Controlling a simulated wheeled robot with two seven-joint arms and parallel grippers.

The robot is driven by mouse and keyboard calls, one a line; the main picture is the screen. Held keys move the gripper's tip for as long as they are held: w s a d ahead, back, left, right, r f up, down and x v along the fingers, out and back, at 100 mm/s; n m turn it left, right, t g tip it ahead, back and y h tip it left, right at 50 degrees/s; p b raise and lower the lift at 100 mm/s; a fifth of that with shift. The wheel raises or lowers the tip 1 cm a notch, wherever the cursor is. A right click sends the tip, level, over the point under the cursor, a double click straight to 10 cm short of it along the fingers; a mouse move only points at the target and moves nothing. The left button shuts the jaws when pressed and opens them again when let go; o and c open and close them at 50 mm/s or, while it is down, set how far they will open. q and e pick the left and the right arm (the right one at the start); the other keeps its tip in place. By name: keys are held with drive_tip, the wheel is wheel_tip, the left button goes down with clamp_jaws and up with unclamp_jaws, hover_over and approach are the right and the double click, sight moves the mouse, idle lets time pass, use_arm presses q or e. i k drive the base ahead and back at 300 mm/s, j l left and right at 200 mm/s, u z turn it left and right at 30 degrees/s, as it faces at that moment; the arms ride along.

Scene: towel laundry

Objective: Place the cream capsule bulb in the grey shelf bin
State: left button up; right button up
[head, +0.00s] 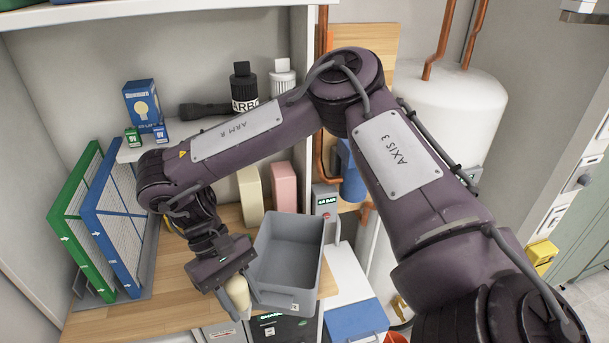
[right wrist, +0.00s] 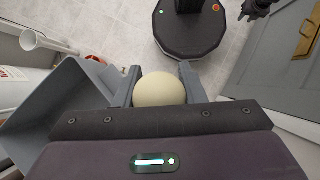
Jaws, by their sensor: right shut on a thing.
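The cream capsule bulb (head: 238,291) is between the fingers of my right gripper (head: 240,299), which is shut on it. In the right wrist view the bulb's round cream end (right wrist: 160,89) shows between the two fingers (right wrist: 160,72). The grey shelf bin (head: 292,285) stands open on the wooden shelf, just right of the gripper in the head view. The bulb is outside the bin, beside its left wall. The bin also shows at the left of the right wrist view (right wrist: 50,103). A dark part at that view's top edge may be my left gripper (right wrist: 258,8); its jaws are unclear.
A green-framed filter (head: 72,215) and a blue-framed one (head: 103,236) stand at the left. A cream box (head: 250,194) and a pink box (head: 283,186) stand behind the bin. A small upper shelf holds a blue bulb box (head: 142,103) and a black torch (head: 204,110).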

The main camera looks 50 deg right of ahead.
sight(279, 279)
drive_tip(key=l+z, duration=1)
drive_tip(key=i+j, duration=0.4)
drive_tip(key=j, duration=0.15)
